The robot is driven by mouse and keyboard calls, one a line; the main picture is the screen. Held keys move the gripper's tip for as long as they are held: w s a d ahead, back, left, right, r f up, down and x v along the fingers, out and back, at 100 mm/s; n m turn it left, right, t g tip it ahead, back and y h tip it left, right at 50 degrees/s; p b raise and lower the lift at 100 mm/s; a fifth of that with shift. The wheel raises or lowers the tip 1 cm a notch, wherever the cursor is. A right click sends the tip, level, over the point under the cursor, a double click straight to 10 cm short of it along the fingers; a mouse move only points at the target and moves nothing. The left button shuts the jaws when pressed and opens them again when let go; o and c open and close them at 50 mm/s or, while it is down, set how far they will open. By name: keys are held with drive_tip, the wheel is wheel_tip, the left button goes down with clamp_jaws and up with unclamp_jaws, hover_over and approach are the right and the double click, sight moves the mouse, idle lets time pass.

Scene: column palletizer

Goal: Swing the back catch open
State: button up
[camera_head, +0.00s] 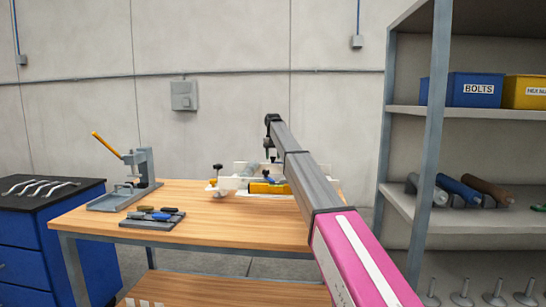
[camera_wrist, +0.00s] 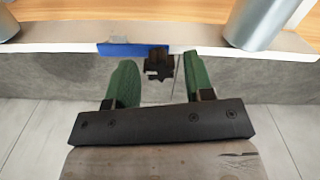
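A white fixture (camera_head: 222,184) stands on the wooden workbench, with a yellow cylinder (camera_head: 268,188) and a pale grey cylinder in it. A small dark knob (camera_head: 217,167) tops its left end. My gripper (camera_wrist: 159,80) has two green fingers, spread apart and empty. In the wrist view, a dark lobed knob (camera_wrist: 158,63) shows between the fingertips, with a gap on both sides. A blue bar (camera_wrist: 125,50) lies beside it along the fixture's edge. I take the knob to be part of the back catch, but cannot be sure. In the head view my arm partly hides the fixture's right side.
The workbench (camera_head: 215,225) also bears a lever press (camera_head: 140,172) and a grey tray of tools (camera_head: 150,223) at left. A blue drawer cabinet (camera_head: 25,250) stands at far left. Metal shelving (camera_head: 440,120) with bins and rolls rises at right. The bench's front middle is bare.

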drive_tip(key=c, duration=0.6)
drive_tip(key=shift+n, duration=0.3)
drive_tip(key=n, duration=1)
idle(0.4)
drive_tip(key=o, duration=0.9)
